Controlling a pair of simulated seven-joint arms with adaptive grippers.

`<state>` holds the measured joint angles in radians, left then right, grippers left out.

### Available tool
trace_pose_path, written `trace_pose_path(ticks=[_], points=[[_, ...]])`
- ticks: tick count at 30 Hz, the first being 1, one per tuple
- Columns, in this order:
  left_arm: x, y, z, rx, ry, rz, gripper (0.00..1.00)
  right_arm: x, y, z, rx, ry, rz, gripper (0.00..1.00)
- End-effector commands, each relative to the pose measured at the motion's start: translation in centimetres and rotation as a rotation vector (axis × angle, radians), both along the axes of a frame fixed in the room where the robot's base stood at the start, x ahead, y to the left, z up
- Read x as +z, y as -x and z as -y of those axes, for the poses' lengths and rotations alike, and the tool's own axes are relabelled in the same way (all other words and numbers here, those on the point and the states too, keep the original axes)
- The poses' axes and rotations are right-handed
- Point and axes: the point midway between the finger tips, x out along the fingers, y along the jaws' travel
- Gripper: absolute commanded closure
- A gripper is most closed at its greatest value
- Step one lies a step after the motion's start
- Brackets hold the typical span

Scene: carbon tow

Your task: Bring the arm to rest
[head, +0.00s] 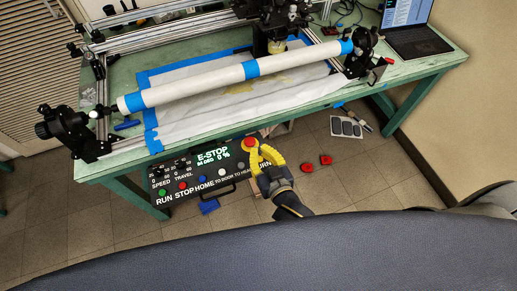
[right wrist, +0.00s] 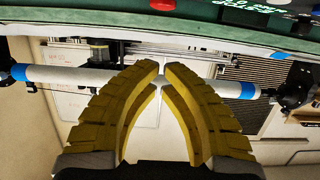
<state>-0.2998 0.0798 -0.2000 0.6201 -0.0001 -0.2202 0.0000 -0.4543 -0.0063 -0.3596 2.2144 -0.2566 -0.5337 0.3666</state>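My right gripper (head: 259,149) is in front of the control panel (head: 190,180) in the head view, close to the round red button (head: 250,142); I cannot tell whether it touches. In the right wrist view its yellow fingers (right wrist: 161,66) curve together, tips almost meeting, with nothing between them. The panel's green display (head: 213,158) reads E-STOP and 0 %. A white roll (head: 195,84) with blue tape spans the rig on the green table; it also shows in the right wrist view (right wrist: 60,75). My left gripper is not in view.
A laptop (head: 412,38) stands at the table's back right. White sheeting (head: 190,118) lies under the roll. Two red objects (head: 317,162) and a dark tray (head: 346,127) lie on the floor to the right. The tiled floor (head: 362,175) around them is mostly clear.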

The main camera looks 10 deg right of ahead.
Motion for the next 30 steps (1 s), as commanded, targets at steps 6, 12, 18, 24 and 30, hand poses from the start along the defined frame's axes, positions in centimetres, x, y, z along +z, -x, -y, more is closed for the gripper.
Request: trace_pose_path(ticks=[6, 12, 18, 24, 30], points=[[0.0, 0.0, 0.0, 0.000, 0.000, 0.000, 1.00, 0.0, 0.0, 0.0, 0.000, 0.000, 0.000, 1.00], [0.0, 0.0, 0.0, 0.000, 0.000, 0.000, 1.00, -0.1, 0.0, 0.1, -0.001, 0.004, -0.002, 1.00], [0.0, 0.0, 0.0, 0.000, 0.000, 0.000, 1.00, -1.6, 0.9, 3.2, -0.032, 0.129, -0.082, 1.00], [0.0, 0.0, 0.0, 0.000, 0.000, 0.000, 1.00, -4.3, 4.2, 10.7, -0.076, 0.424, -0.287, 1.00], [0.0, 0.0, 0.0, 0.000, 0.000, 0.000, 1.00, -5.4, 7.6, 16.1, -0.083, 0.636, -0.454, 1.00]])
